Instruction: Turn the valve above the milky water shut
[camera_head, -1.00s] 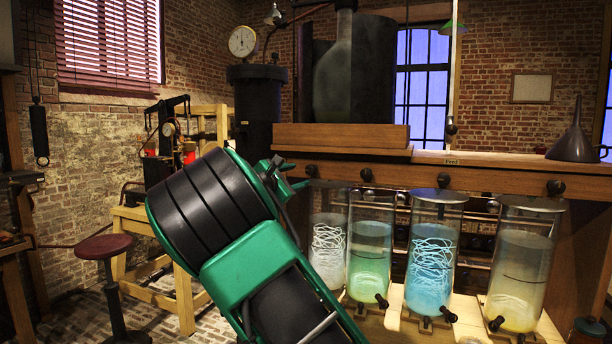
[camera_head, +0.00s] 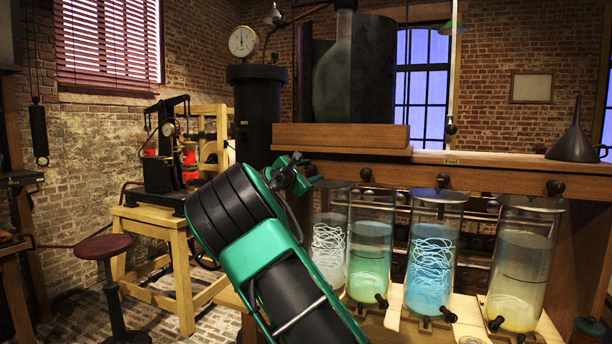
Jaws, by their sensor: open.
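The jar of milky, whitish water (camera_head: 328,252) is the leftmost of the row and holds a pale tangled coil. The dark round valve above it, on the wooden beam, is hidden now behind my gripper. My gripper (camera_head: 305,169) is open, at the beam's left end, above and slightly left of the milky jar. Its small fingers point up and to the right. I cannot tell whether they touch the valve.
Similar valves sit above the green (camera_head: 369,262), blue (camera_head: 431,265) and yellow (camera_head: 519,275) jars; the closest is the green jar's valve (camera_head: 366,175). A wooden box (camera_head: 340,136) stands over the beam. A red stool (camera_head: 107,247) is at left.

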